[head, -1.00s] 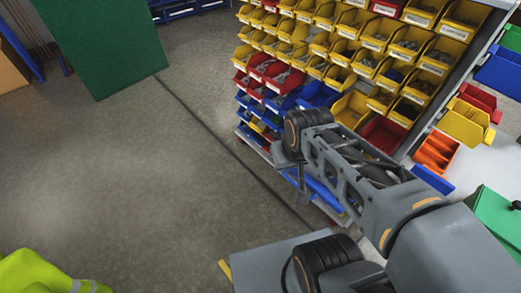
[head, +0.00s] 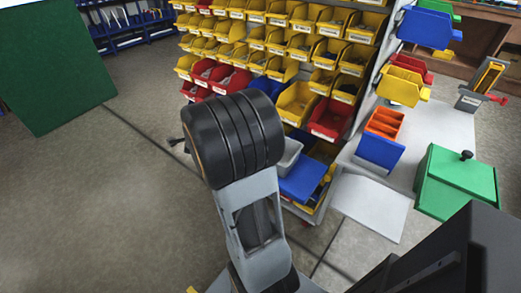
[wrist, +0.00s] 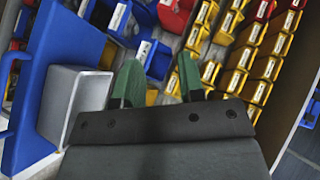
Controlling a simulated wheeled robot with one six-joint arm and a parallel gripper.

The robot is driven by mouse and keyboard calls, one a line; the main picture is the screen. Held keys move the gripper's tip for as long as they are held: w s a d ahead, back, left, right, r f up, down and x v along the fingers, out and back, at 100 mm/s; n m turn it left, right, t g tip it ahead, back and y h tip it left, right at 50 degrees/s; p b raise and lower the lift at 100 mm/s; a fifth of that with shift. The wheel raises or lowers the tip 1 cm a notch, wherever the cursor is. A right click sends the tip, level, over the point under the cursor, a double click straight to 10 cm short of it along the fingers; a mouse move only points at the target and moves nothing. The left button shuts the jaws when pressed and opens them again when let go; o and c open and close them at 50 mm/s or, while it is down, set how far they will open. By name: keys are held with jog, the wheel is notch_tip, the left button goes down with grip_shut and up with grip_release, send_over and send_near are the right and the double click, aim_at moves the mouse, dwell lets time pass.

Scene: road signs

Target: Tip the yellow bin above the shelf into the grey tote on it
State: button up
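My gripper (wrist: 159,72) shows in the wrist view with its two green fingertips apart and nothing held between them. In the head view my arm hides most of it. A grey tote (head: 290,154) stands on a blue shelf (head: 304,180) low at the front of the bin rack. The wrist view shows the tote (wrist: 72,104) and the blue shelf (wrist: 42,85) left of my fingers. A yellow bin (head: 297,104) hangs on the rack above the shelf in the head view; others surround it, so I cannot tell which one is meant.
A red bin (head: 330,117) hangs right of that yellow bin. A white worktop (head: 432,130) at the right holds orange and blue bins. A green lidded box (head: 457,183) stands at the front right. A green panel (head: 52,60) stands at left. The floor (head: 90,210) there is clear.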

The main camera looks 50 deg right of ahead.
jog(key=s+d+f+m+g+h+b, duration=0.3)
jog(key=s+d+f+m+g+h, duration=0.25)
jog(key=d, duration=0.45)
jog(key=m+g+h+b, duration=0.25)
jog(key=m+g, duration=0.25)
jog(key=m, duration=0.3)
send_near(284, 116)
jog(key=shift+d+f+h+p, duration=0.2)
jog(key=shift+d+f+p, duration=0.05)
jog(key=shift+d+p, duration=0.5)
jog(key=shift+d+f+h+p, duration=0.2)
jog(key=shift+d+p, duration=0.45)
jog(key=shift+d, duration=0.1)
jog(key=shift+d+b, duration=1.75)
jog(key=shift+d, duration=2.25)
jog(key=shift+a+r+b, duration=0.1)
jog(key=shift+a+b, duration=0.05)
jog(key=shift+b, duration=0.3)
jog(key=shift+c, duration=0.4)
grip_shut()
jog(key=shift+r, duration=0.1)
